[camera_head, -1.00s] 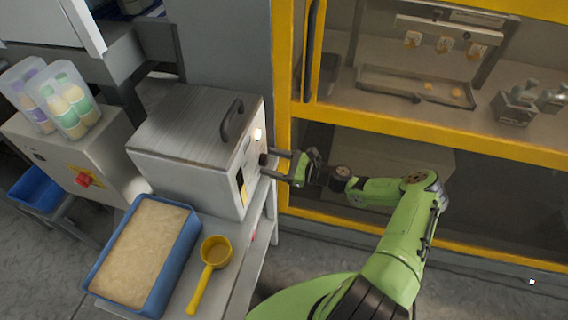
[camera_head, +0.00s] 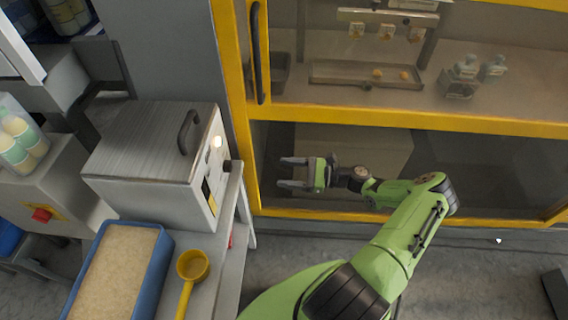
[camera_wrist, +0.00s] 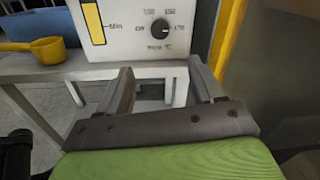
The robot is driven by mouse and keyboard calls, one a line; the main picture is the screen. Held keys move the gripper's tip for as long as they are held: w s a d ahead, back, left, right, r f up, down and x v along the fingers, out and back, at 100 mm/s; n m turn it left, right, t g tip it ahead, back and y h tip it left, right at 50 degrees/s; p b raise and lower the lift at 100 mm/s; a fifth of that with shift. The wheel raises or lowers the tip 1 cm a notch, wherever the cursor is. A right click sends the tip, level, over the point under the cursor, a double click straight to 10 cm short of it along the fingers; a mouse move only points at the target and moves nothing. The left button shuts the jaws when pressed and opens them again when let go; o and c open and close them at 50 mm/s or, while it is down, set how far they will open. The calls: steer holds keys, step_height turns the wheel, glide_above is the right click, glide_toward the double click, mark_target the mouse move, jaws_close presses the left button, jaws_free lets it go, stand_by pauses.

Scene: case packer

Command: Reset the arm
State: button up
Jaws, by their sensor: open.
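My gripper (camera_head: 284,172) is open and empty in the head view. It hangs in free air to the right of the grey machine, in front of the yellow-framed cabinet. My green arm (camera_head: 400,240) reaches up to it from the lower right, bent at the elbow. In the wrist view the two jaws (camera_wrist: 163,85) stand apart with nothing between them. Beyond them are the machine's white front with a black temperature knob (camera_wrist: 160,28) and the table legs.
The grey machine (camera_head: 140,145) with a black handle stands on a table. A yellow scoop (camera_head: 187,290) and a blue tub (camera_head: 160,262) of grainy material are in front of it. The yellow-framed cabinet (camera_head: 400,121) is behind my gripper.

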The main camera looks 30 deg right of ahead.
steer(key=s+a+r+n+g+h+p, duration=0.1)
steer(key=s+a+r+n+g+h, duration=0.2)
steer(key=a+r+n+g+h, duration=0.35)
steer(key=s+a+r+n+g+h+p, duration=0.1)
steer(key=s+a+r+n+g+h, duration=0.25)
steer(key=r+n, duration=0.55)
steer(key=s+a+r+n+t+h, duration=0.1)
steer(key=s+r+n+t+h, duration=0.1)
steer(key=s+r+n, duration=0.2)
steer(key=s+a+r+n+t+h+p, duration=0.1)
steer(key=s+a+r+n+t+h, duration=0.1)
steer(key=s+r, duration=0.9)
steer(key=shift+s+n+t, duration=0.35)
steer(key=shift+n+t, duration=0.05)
steer(key=shift+n, duration=0.45)
